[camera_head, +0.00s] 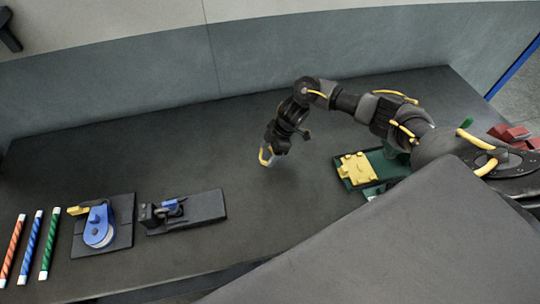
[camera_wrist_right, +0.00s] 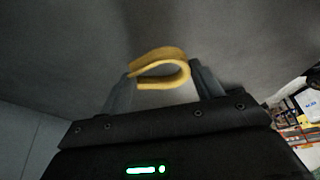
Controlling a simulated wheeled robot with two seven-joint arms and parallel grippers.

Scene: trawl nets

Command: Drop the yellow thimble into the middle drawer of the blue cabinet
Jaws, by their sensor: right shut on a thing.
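The yellow thimble (camera_head: 264,157) is a small U-shaped curved band. My right gripper (camera_head: 270,155) is shut on it and holds it over the middle of the dark table, with bare surface around. In the right wrist view the thimble (camera_wrist_right: 158,53) sits between the two grey fingertips (camera_wrist_right: 163,80), its bend toward the right. I cannot tell its exact height above the table. The blue cabinet and its middle drawer cannot be made out in either view. My left gripper is not in view.
On the dark table (camera_head: 240,215) stand striped rods (camera_head: 31,246), a blue pulley device (camera_head: 99,224) and a black fixture (camera_head: 186,212) at left. A yellow block on a green base (camera_head: 357,168) lies right, beside my arm. Red blocks (camera_head: 510,134) are at far right.

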